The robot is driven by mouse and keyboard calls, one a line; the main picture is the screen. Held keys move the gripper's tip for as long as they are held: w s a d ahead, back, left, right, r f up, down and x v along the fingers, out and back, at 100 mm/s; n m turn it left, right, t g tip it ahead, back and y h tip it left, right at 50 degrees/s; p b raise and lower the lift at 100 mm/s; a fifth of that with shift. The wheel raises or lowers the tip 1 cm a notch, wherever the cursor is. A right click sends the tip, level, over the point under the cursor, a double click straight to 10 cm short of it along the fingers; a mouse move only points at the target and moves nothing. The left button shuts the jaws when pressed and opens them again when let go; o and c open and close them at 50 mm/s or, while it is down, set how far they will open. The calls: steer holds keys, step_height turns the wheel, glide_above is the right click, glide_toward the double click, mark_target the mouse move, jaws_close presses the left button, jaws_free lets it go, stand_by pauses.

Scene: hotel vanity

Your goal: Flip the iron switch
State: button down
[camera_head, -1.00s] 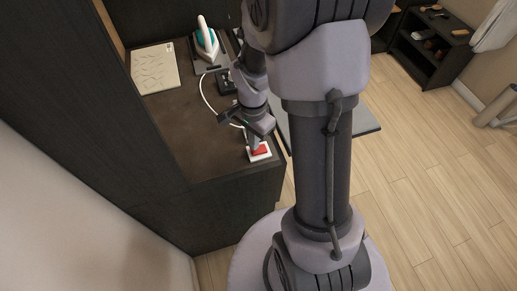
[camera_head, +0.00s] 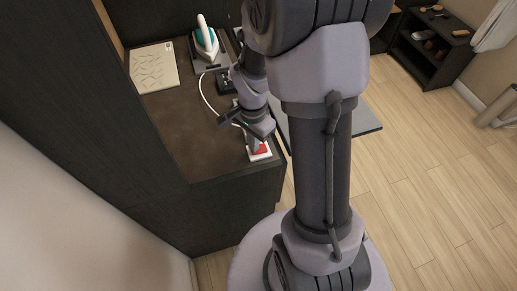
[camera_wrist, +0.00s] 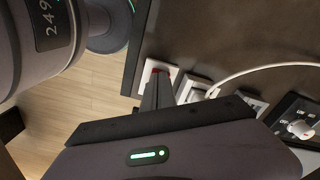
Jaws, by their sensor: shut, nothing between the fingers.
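The switch is a red rocker (camera_head: 262,148) in a white frame (camera_head: 259,157) near the front right corner of the dark counter. It shows in the wrist view as a white-framed plate (camera_wrist: 147,76) with a little red (camera_wrist: 159,71) at the fingertips. My gripper (camera_head: 253,145) is shut and empty, pointing down at the switch. Its fingers (camera_wrist: 156,84) overlap part of the red rocker, and I cannot tell whether they touch it. The iron (camera_head: 206,40), white and teal, stands at the back of the counter. A white cord (camera_head: 207,99) runs from near it towards the switch.
A pale patterned board (camera_head: 154,67) lies at the counter's back left. Beside the switch, the wrist view shows a socket with a white plug (camera_wrist: 196,92) and a dark panel with a knob (camera_wrist: 299,128). The counter's left middle (camera_head: 185,125) is clear.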

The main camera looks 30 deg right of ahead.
steer(key=shift+f, duration=0.25)
steer(key=shift+r, duration=0.1)
step_height(320, 180, up, 7)
steer(key=p, duration=0.5)
